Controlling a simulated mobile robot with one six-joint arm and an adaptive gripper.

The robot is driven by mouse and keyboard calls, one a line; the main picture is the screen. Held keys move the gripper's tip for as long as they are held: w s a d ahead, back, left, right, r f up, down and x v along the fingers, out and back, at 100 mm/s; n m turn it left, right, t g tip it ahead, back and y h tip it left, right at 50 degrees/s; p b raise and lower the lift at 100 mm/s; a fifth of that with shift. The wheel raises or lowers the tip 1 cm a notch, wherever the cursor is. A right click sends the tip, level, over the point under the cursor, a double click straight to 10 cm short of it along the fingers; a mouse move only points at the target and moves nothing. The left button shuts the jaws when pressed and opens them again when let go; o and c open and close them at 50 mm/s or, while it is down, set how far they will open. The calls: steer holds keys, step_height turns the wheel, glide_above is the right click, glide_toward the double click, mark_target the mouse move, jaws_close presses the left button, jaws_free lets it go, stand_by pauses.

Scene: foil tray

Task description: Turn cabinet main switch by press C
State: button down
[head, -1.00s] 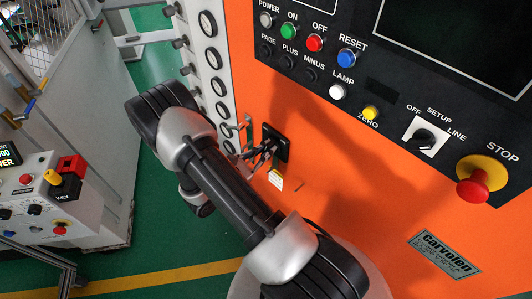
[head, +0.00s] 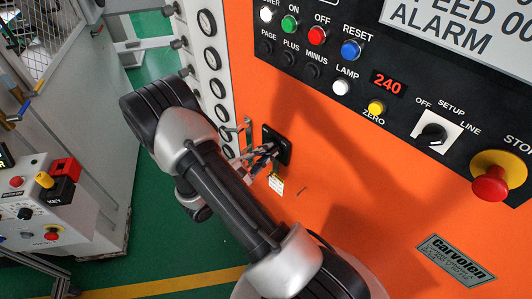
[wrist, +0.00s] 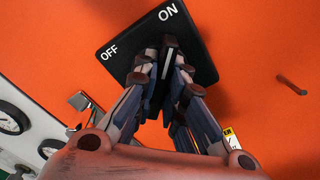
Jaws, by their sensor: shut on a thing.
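The cabinet main switch is a black square plate (head: 284,148) on the orange cabinet front, also seen close in the wrist view (wrist: 122,66) with OFF and ON printed on it. Its dark handle (wrist: 170,42) points towards ON. My gripper (head: 270,150) reaches the plate from the left. In the wrist view my gripper (wrist: 168,68) is shut on the switch handle, with a finger on either side. The fingers hide most of the handle.
The control panel above has a lit red 240 display (head: 388,83), a lit screen (head: 460,30) and a red stop button (head: 490,184). A small tag (head: 276,184) hangs under the switch. White gauge panel (head: 205,60) stands left, metal latch (head: 248,130) beside the switch.

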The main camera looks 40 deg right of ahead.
steer(key=c, duration=1.7)
jaws_free()
steer(key=shift+o, duration=0.2)
steer(key=a, duration=1.2)
steer(key=shift+s, duration=0.15)
